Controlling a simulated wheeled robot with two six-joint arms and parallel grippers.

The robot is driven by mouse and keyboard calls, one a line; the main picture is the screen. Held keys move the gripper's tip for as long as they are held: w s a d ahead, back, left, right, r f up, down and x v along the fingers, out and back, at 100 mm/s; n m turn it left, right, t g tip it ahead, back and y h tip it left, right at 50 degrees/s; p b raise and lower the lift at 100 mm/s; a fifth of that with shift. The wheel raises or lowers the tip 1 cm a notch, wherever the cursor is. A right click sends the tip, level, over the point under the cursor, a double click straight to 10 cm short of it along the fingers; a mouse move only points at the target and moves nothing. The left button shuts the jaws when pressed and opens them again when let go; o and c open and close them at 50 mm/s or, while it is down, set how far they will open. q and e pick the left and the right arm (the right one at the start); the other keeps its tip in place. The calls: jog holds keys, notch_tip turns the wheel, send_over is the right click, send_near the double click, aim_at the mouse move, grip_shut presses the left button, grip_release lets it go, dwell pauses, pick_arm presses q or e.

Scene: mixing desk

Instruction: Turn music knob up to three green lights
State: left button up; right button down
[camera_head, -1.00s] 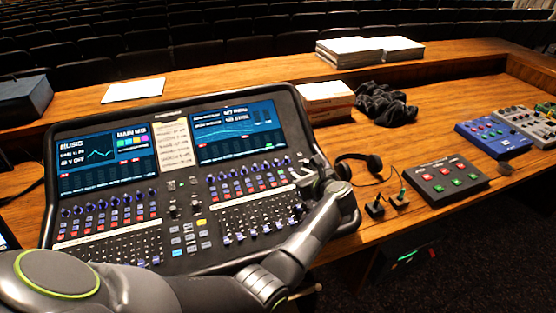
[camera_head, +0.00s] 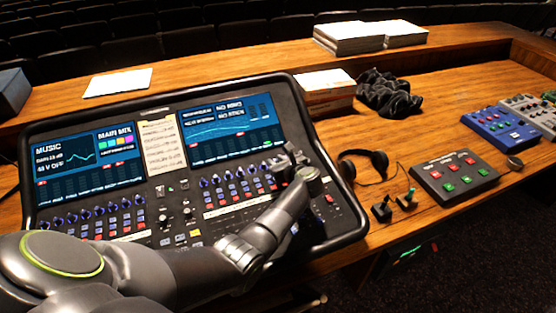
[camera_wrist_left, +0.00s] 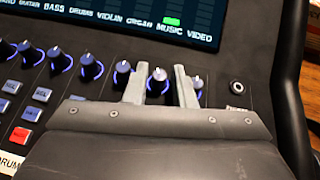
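The mixing console (camera_head: 345,228) has two screens and rows of knobs. In the left wrist view, the music knob (camera_wrist_left: 158,80) is the second from the right in the top row, dark with a blue ring. My left gripper (camera_wrist_left: 162,84) is open, with one finger on each side of this knob. A gap shows between the knob and the right finger. One green light (camera_wrist_left: 172,21) shows on the screen above the MUSIC label. In the head view, my left gripper (camera_head: 287,160) is over the console's upper right knobs, hiding some of them. My right gripper is out of view.
Neighbouring knobs stand close by, such as one left (camera_wrist_left: 122,72) and one right (camera_wrist_left: 197,85). A headset (camera_head: 375,160), a red-and-green button box (camera_head: 455,178) and a blue pedal (camera_head: 497,130) lie to the right. Bare desk surface lies at the back right.

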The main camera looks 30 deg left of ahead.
pick_arm(q)
jog(key=shift+s+d, duration=0.1)
jog(key=shift+r, duration=0.1)
grip_shut()
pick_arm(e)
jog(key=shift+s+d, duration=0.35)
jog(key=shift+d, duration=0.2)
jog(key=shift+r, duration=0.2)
pick_arm(q)
jog(key=m+t+p, duration=0.1)
jog(key=m+t+h+p, duration=0.1)
jog(key=m+h+p, duration=0.1)
jog(key=shift+s+a+r+t, duration=0.2)
jog(key=shift+s+t, duration=0.05)
jog(key=shift+t, duration=0.15)
jog(key=m+t+h+p, duration=0.1)
jog(key=m+h+p, duration=0.1)
jog(key=p, duration=0.1)
jog(key=shift+a+m, duration=0.1)
jog(key=shift+m, duration=0.2)
jog(key=shift+f+m+t+h, duration=0.1)
jog(key=shift+m+t+h, duration=0.2)
jog(key=shift+h, duration=0.2)
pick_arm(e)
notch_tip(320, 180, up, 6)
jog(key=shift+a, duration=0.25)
pick_arm(q)
jog(key=shift+f, duration=0.1)
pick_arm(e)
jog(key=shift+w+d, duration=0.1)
